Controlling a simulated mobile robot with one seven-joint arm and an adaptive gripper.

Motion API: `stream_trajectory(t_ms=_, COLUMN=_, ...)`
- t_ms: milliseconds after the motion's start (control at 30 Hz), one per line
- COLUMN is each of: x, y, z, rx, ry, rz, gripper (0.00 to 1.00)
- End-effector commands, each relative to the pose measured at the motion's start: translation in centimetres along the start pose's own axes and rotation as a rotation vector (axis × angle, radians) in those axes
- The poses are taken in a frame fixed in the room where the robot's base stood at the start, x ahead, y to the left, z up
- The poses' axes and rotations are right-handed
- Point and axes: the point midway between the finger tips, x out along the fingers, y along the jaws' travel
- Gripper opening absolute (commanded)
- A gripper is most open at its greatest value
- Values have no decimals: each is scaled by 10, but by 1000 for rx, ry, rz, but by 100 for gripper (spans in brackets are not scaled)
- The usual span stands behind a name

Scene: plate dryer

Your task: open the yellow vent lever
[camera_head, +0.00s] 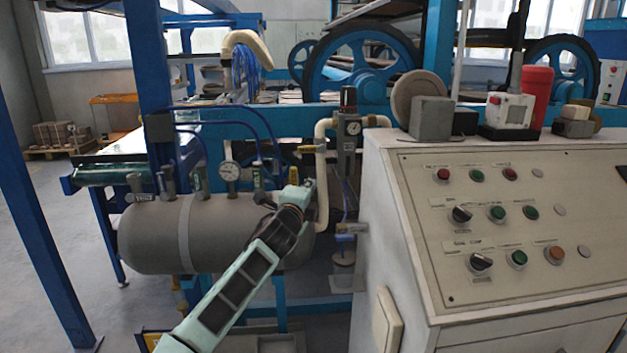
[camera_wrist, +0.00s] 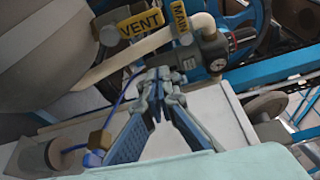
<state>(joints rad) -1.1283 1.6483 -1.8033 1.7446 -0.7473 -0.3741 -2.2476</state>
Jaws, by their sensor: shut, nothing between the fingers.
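A yellow lever plate marked VENT (camera_wrist: 140,22) shows at the top of the wrist view, tilted, beside a darker plate marked MAIN (camera_wrist: 180,16). In the wrist view my gripper (camera_wrist: 158,78) is shut and empty, its tips below the VENT plate in the picture and apart from it. In the head view my gripper (camera_head: 303,187) is near the right end of the grey tank, by the cream pipe. A small yellowish part (camera_head: 305,149) shows above it there; I cannot tell whether it is the vent lever.
The grey tank (camera_head: 155,235) is left of my arm, with a gauge (camera_head: 229,171) and several valves on top. A cream pipe (camera_head: 322,205) and the regulator (camera_head: 348,130) stand close to my gripper. The control cabinet (camera_head: 400,250) blocks the right side.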

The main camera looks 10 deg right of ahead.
Motion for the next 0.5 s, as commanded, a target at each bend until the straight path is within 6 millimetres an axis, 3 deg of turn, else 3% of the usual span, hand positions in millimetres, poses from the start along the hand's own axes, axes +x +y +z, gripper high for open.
stream_trajectory(t_ms=200, x=-32, y=0, z=1, rx=-1, ry=-2, rz=0, gripper=0)
stream_trajectory(t_ms=500, x=-43, y=1, z=0, rx=0, ry=0, rz=0, gripper=0)
